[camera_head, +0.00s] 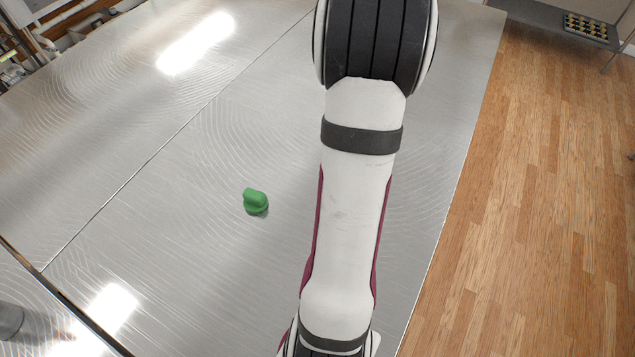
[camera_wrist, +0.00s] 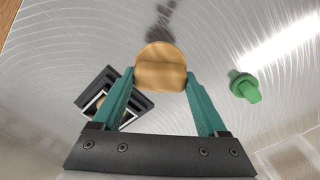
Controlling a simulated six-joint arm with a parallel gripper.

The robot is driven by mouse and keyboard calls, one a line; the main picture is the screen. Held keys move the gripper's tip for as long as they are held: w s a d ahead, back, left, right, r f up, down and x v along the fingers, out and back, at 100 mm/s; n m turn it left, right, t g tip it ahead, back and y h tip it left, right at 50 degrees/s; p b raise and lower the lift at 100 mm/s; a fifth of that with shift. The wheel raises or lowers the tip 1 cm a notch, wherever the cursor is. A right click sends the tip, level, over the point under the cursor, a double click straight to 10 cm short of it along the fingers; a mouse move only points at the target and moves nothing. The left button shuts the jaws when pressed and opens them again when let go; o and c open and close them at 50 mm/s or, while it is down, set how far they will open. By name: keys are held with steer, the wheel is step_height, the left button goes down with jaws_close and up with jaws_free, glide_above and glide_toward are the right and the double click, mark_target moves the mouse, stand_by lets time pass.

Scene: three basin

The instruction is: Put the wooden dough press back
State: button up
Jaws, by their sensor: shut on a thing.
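The wooden dough press (camera_wrist: 160,68) shows in the wrist view as a round, pale-wood piece. My gripper (camera_wrist: 160,78) is shut on it, with one green finger on each side. A dark blurred shadow or reflection lies on the metal just beyond it. In the head view my arm covers this area, and neither the press nor my gripper can be seen there.
A green knobbed piece (camera_head: 255,202) stands on the metal table (camera_head: 230,130); it also shows in the wrist view (camera_wrist: 244,87). A dark square stepped object (camera_wrist: 97,80) sits partly behind the left finger. Wooden floor (camera_head: 530,180) lies beyond the table's right edge.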

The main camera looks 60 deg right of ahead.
steer(key=w+f, duration=0.1)
steer(key=w, duration=0.1)
steer(key=w+f, duration=0.3)
steer(key=w, duration=0.2)
steer(key=shift+w+f, duration=0.1)
steer(key=shift+f, duration=2.05)
steer(key=shift+f, duration=0.1)
steer(key=o, duration=1.4)
